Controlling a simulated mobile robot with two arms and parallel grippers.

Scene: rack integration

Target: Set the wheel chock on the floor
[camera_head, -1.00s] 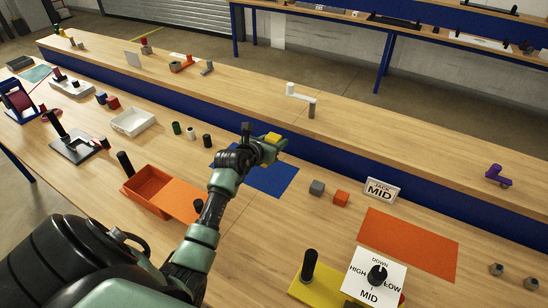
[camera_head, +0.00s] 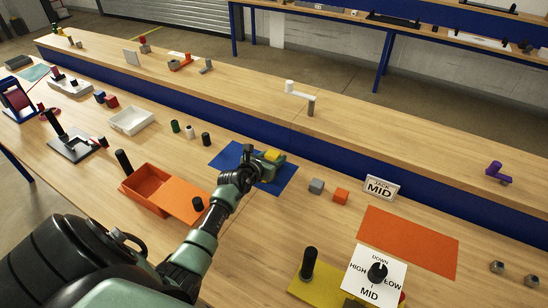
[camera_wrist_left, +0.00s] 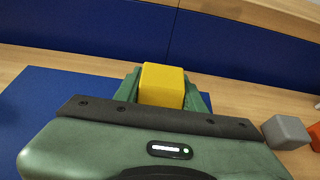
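The yellow block (camera_head: 272,155), which I take for the wheel chock, is between the green fingers of my left gripper (camera_head: 268,158). It also shows in the left wrist view (camera_wrist_left: 162,85), with a finger on each side. The gripper is shut on it, low over the far right part of the blue mat (camera_head: 228,155). The block's underside is hidden, so I cannot tell whether it touches the mat. My right gripper is not in view.
A grey cube (camera_head: 317,187) and an orange cube (camera_head: 341,196) stand right of the mat. Small cylinders (camera_head: 190,131) stand to its left. An orange box (camera_head: 148,187) is at the left front. A raised ledge with a blue face (camera_head: 330,158) runs behind.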

